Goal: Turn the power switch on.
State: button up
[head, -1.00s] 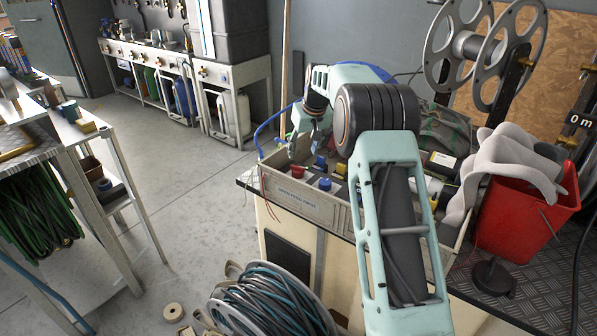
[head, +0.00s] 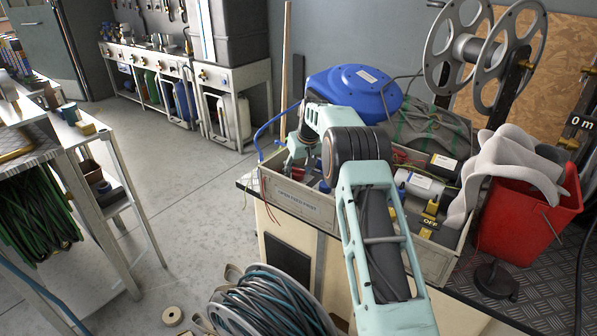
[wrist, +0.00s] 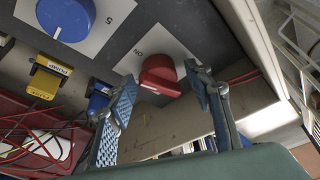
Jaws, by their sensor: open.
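A red knob (wrist: 160,74) on a white plate printed ON shows in the wrist view; a white mark is on its lower left side. I take it for the power switch, but no power label is readable. My gripper (wrist: 160,98) is open, one blue-padded finger on each side of the knob; I cannot tell whether they touch it.
In the head view, a yellow switch (head: 431,210) by an OFF label, a blue reel (head: 352,92) and a red bucket (head: 530,218) are near the box.

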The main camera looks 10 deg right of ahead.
jog(key=shift+c, duration=0.4)
jog(key=c, duration=1.1)
jog(key=shift+o, duration=0.2)
jog(key=shift+a+m+h+p, duration=0.1)
jog(key=shift+m+h+p, duration=0.2)
jog(key=shift+m, duration=0.3)
jog(key=shift+m+h, duration=0.3)
jog(key=shift+m, duration=0.6)
jog(key=o, duration=1.1)
jog(key=shift+o, duration=0.2)
jog(key=shift+r, duration=0.1)
